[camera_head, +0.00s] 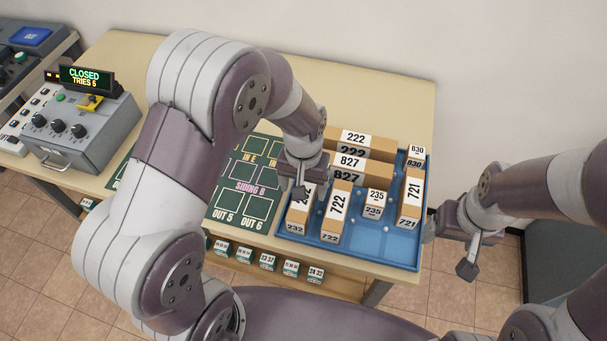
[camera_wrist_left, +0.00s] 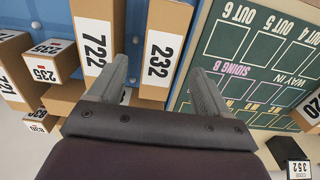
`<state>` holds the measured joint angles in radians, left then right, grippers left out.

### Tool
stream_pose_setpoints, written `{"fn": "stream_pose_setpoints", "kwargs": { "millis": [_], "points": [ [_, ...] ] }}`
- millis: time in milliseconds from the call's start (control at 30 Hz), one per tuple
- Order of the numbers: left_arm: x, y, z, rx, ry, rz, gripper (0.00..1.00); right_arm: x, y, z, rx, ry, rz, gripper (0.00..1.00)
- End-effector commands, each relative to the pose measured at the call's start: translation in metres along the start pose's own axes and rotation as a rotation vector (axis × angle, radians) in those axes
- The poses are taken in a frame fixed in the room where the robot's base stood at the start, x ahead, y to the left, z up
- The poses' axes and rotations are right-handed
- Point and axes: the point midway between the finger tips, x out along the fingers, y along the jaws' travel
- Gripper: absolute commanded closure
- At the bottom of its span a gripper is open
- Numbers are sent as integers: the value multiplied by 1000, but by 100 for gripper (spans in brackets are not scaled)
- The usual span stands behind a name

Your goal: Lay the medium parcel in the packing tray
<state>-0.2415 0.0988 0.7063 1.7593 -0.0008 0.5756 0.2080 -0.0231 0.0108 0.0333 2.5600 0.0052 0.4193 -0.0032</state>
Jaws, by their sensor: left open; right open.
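The blue packing tray (camera_head: 385,257) is on the right of the table and holds several brown parcels with white number labels. Parcel 232 (camera_head: 297,222) lies at its left edge, parcel 722 (camera_head: 334,215) beside it, and parcel 721 (camera_head: 411,190) at the right. My left gripper (camera_head: 299,190) is open above parcel 232, partly covering it in the head view. In the left wrist view, parcel 232 (camera_wrist_left: 164,42) shows between the open fingers (camera_wrist_left: 158,68). My right gripper (camera_head: 449,252) is open and empty, right of the tray. I cannot tell which parcel is the medium one.
A green marked board (camera_head: 241,203) adjoins the tray's left. A grey control box (camera_head: 80,130) reading CLOSED stands at far left.

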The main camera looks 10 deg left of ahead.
Motion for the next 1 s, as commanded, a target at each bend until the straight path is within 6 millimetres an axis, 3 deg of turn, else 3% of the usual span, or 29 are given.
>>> {"fn": "stream_pose_setpoints", "kwargs": {
  "millis": [133, 333, 533, 700, 1000],
  "points": [
    [-36, 0, -1, 0, 4, 1, 22, 3, 0, 0, 0, 0, 0, 22],
    [-61, -4, 3, -3, 5, 1, 22, 4, 0, 0, 0, 0, 0, 22],
    [-68, -51, 51, -14, 73, 7, 22, 4, 0, 0, 0, 0, 0, 22],
    [-65, -70, 85, -15, 115, 2, 22, 4, 0, 0, 0, 0, 0, 22],
    [-64, -70, 88, -12, 117, 1, 22, 4, 0, 0, 0, 0, 0, 22]
  ]
}}
